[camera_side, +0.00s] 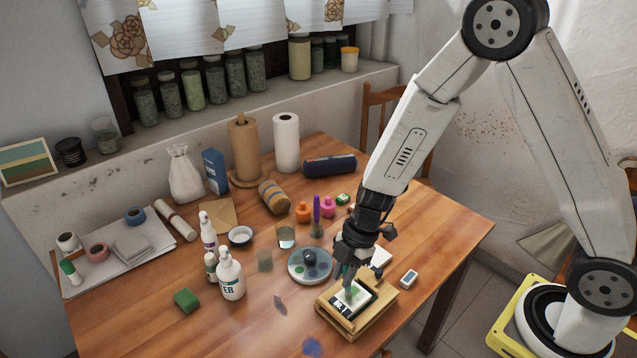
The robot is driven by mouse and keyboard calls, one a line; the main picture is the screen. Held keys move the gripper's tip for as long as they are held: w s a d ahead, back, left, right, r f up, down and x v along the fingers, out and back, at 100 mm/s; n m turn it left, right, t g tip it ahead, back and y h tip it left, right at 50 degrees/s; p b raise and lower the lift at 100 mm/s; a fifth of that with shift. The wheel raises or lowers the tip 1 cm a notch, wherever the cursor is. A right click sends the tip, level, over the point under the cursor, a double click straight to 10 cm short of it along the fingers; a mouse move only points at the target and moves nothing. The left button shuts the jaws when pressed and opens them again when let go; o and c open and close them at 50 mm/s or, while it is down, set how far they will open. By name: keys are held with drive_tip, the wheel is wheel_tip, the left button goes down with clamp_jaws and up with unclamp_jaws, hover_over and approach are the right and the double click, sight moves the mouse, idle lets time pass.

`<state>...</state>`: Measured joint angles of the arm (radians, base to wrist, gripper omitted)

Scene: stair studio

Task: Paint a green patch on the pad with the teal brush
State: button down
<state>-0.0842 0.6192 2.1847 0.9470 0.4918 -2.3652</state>
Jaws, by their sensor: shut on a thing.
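My gripper (350,270) points down over the pad at the front right of the table. It is shut on the teal brush, which is mostly hidden by the dark jaws. The brush's lower end is at or just above the pad; I cannot tell whether it touches. The pad (366,298) is a pale sheet with a dark border, lying in a wooden box-like stand (351,329). A greenish area shows on the sheet below the jaws; I cannot tell paint from brush there. A round palette (297,273) with paint wells and a dark knob lies left of my gripper.
Left of the palette stand a small glass (264,260) and white bottles (231,277). Behind are a water glass (286,236), orange and pink paint bottles (328,207) and paper rolls (286,142).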

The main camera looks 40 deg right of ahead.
drive_tip(key=shift+w+d, duration=0.5)
drive_tip(key=shift+d, duration=2.8)
drive_tip(key=shift+a, duration=3.3)
wheel_tip(320, 180, up, 8)
